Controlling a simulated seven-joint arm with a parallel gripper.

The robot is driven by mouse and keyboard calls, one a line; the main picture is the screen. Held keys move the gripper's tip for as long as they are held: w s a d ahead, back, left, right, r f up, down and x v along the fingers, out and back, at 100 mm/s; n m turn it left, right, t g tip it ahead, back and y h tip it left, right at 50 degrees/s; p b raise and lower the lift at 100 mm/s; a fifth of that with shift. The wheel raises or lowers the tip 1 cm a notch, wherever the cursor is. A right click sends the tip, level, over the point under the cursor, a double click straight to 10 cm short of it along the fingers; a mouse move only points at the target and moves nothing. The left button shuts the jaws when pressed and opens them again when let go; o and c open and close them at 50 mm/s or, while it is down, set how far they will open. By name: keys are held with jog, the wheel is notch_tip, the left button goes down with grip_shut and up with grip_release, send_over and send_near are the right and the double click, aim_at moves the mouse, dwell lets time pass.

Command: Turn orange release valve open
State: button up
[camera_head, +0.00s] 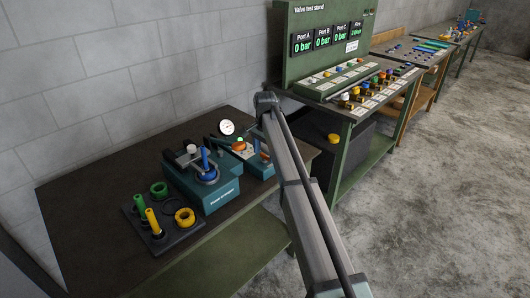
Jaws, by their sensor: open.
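An orange knob (239,145), which looks like the release valve, sits on a small blue unit (262,168) at the back right of the near workbench. A round white-faced gauge (227,127) stands just behind and left of it. My arm rises from the lower right, and its far joint is above and right of the knob. The arm covers the right part of the blue unit. I cannot make out my gripper's fingers; they seem hidden behind the arm. I cannot tell the knob's turned position at this size.
A larger blue block (217,197) with a blue post stands left of the unit. A dark tray (138,227) with green and yellow pieces is at front left. The green valve test stand (300,70) is behind right. The bench's left side is bare.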

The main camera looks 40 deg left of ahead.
jog(key=shift+c, duration=0.4)
jog(key=c, duration=1)
jog(key=shift+o, duration=0.2)
jog(key=n, duration=0.4)
jog(key=shift+w+n, duration=0.1)
jog(key=shift+n, duration=0.3)
jog(key=n, duration=0.9)
jog(key=shift+w+a, duration=0.1)
jog(key=shift+a, duration=0.05)
jog(key=shift+n, duration=2.1)
